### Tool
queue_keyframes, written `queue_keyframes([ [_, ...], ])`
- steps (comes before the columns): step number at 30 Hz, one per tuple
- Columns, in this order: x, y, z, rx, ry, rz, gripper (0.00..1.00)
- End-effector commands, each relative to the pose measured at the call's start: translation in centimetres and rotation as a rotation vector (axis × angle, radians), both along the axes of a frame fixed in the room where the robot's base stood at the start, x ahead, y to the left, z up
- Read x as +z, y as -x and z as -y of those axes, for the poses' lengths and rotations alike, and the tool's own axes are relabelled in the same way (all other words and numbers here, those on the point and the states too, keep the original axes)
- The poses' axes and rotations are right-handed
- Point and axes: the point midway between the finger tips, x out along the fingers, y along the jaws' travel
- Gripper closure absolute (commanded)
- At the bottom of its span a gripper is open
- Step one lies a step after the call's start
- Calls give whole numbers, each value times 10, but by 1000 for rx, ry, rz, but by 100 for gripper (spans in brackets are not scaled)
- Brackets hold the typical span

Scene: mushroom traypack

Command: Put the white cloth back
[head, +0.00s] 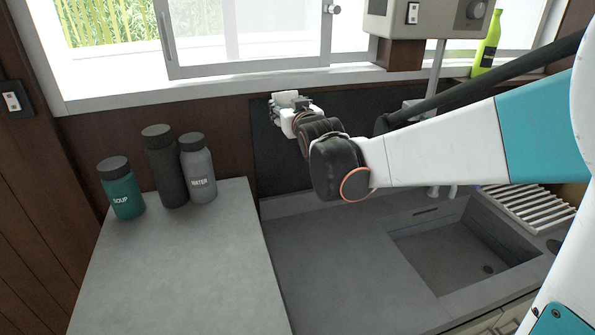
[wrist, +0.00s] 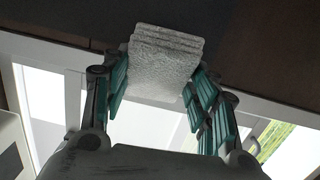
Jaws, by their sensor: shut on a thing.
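The white cloth (wrist: 165,62) looks like a folded, layered, rough-textured pad. In the wrist view it sits between the teal-lined fingers of my gripper (wrist: 158,78), which is shut on it. In the head view my gripper (head: 292,110) is raised near the dark panel below the window, with a small pale part of the cloth (head: 287,97) showing at its far end. Much of the cloth is hidden by the gripper there.
A teal SOUP bottle (head: 121,190), a dark bottle (head: 166,172) and a grey WATER bottle (head: 199,172) stand on the left counter (head: 180,270). A sink (head: 460,255), slatted rack (head: 530,210) and green bottle (head: 487,48) are at right. The counter's front is clear.

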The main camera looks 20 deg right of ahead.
Motion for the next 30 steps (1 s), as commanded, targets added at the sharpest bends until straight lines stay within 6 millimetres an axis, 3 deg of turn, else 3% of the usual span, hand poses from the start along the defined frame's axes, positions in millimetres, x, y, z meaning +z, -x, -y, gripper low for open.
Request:
queue_keyframes([
  [11, -55, -19, 0, -11, -14, -298, 66],
  [17, -107, -25, -2, -16, -30, -579, 66],
  [24, -168, -14, -7, -14, -47, -895, 66],
  [30, -197, 1, -11, -10, -51, -1031, 66],
])
